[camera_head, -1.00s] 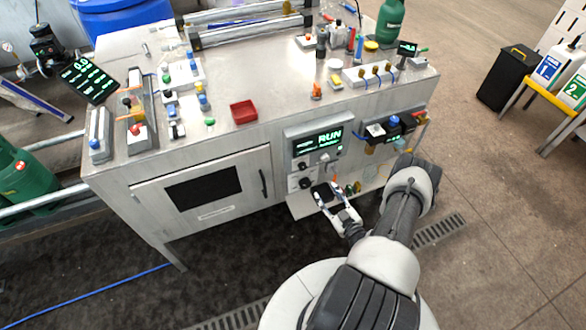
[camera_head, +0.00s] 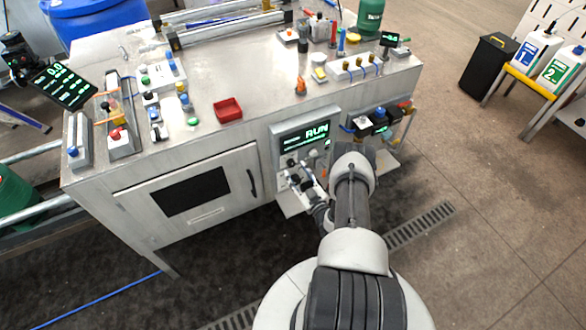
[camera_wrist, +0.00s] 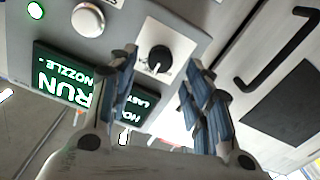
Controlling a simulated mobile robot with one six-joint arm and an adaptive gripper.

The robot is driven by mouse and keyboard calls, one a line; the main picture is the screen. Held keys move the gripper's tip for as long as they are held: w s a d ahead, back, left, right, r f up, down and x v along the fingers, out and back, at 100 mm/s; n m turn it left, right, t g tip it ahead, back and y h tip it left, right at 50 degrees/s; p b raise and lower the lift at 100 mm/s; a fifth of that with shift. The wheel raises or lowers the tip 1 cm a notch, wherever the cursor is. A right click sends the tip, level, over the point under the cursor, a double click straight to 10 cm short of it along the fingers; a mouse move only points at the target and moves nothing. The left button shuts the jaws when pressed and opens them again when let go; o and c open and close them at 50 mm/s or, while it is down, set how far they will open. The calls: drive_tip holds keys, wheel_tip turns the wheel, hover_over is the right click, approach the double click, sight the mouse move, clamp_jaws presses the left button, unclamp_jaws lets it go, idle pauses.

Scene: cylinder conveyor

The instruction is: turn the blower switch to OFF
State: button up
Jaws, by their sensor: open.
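A grey control panel (camera_head: 277,151) with a lit RUN display (camera_head: 305,137) is on the front of the bench. A black rotary knob (camera_wrist: 160,58) on a pale plate shows in the wrist view, with a white pointer mark. Its label is not readable, so I cannot tell whether it is the blower switch or which setting it is at. My gripper (camera_wrist: 162,66) is open, its fingers spread to either side of the knob in the picture; contact cannot be told. In the head view my gripper (camera_head: 304,181) is in front of the panel's lower part and hides some of it.
A cabinet door with a black handle (camera_head: 252,183) is left of the panel. A round white button (camera_wrist: 88,19) and a green lamp (camera_wrist: 35,10) are near the knob. A fittings block with a blue knob (camera_head: 379,113) is to the right. A red tray (camera_head: 228,110) sits on the benchtop.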

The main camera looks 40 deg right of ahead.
sight(292, 165)
drive_tip(key=shift+b+x, duration=0.35)
drive_tip(key=shift+x, duration=1.7)
drive_tip(key=shift+c, duration=0.2)
drive_tip(key=c, duration=1)
drive_tip(key=shift+n, duration=0.3)
drive_tip(key=n, duration=0.3)
drive_tip(key=shift+n, duration=2.6)
